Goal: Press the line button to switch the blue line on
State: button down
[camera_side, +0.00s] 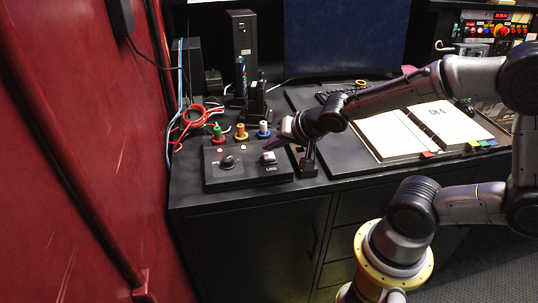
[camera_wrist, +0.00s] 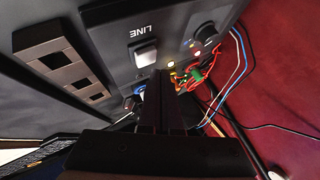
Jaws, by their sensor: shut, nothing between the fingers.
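The line button (camera_side: 268,157) is a pale square key on the right of a black control box, above the printed word LINE. In the wrist view the white line button (camera_wrist: 146,52) shows clear and uncovered, beside the same lettering. My gripper (camera_side: 273,145) is shut and empty, its dark fingers pointing down-left close to the button's far side. In the wrist view my gripper (camera_wrist: 163,78) has its tips just below the button in the picture. I cannot tell how high the tips are above the box, and I see no clear contact.
A black knob (camera_side: 227,161) sits on the box's left. An open notebook (camera_side: 425,130) lies right. A red wall (camera_side: 80,150) bounds the left.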

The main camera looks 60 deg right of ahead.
aim_at(272, 158)
jog(key=shift+f, duration=0.2)
dwell(0.7)
jog(key=shift+f, duration=0.25)
jog(key=shift+f, duration=0.55)
dwell(0.9)
jog(key=shift+r, duration=0.95)
jog(key=shift+r, duration=2.5)
jog(key=shift+a, duration=0.1)
